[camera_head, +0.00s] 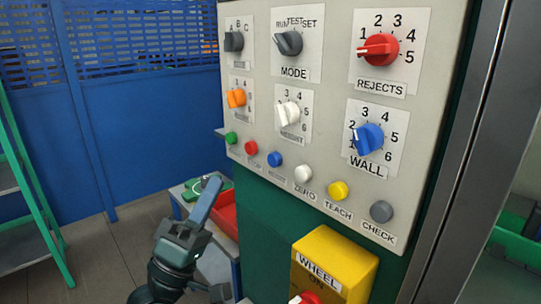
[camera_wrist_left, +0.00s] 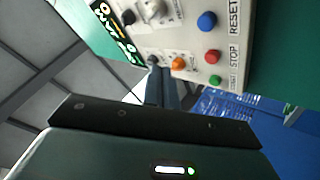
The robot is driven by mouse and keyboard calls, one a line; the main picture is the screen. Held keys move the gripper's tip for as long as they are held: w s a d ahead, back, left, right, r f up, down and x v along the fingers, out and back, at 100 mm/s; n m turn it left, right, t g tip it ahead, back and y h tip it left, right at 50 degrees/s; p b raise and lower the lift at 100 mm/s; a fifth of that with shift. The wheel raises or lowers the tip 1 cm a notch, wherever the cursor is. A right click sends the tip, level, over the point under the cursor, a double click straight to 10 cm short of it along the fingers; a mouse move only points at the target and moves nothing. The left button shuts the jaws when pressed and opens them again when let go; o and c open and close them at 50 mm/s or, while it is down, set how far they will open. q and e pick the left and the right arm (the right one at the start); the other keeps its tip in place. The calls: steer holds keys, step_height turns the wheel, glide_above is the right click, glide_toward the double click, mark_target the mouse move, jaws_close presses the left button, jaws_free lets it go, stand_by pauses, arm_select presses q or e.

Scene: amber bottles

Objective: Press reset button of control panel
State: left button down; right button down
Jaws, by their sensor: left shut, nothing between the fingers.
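The control panel (camera_head: 262,102) is a pale plate on a green cabinet, with knobs above a row of round buttons. Its blue reset button (camera_head: 275,158) sits between the red stop button (camera_head: 251,148) and the white zero button (camera_head: 303,174). In the left wrist view the blue button (camera_wrist_left: 207,20) is beside its RESET label, at the upper right. My left gripper (camera_head: 213,184) is shut and empty, below and left of the reset button, apart from it in the picture. Its closed fingers (camera_wrist_left: 160,84) point toward the panel in the wrist view. My right gripper is out of view.
A green start button (camera_head: 231,138) is at the row's left end; yellow (camera_head: 338,191) and grey (camera_head: 381,211) buttons are at the right. A yellow WHEEL box (camera_head: 335,262) juts out below the panel. A small table with a red bin (camera_head: 225,214) stands behind my gripper.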

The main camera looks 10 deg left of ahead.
mark_target(274, 160)
arm_select(q)
steer(key=shift+s+a+r, duration=0.1)
steer(key=shift+r, duration=0.05)
steer(key=w+d, duration=0.5)
steer(key=w, duration=0.2)
steer(key=shift+d+b, duration=0.2)
steer(key=shift+b, duration=0.2)
steer(key=shift+w, duration=0.15)
stand_by(2.0)
steer(key=shift+w+d, duration=0.25)
steer(key=shift+w+d, duration=0.3)
steer(key=shift+w, duration=0.05)
stand_by(0.8)
steer(key=shift+s+a, duration=0.1)
steer(key=shift+s, duration=0.05)
steer(key=shift+s+a, duration=0.45)
steer(key=shift+s, duration=0.15)
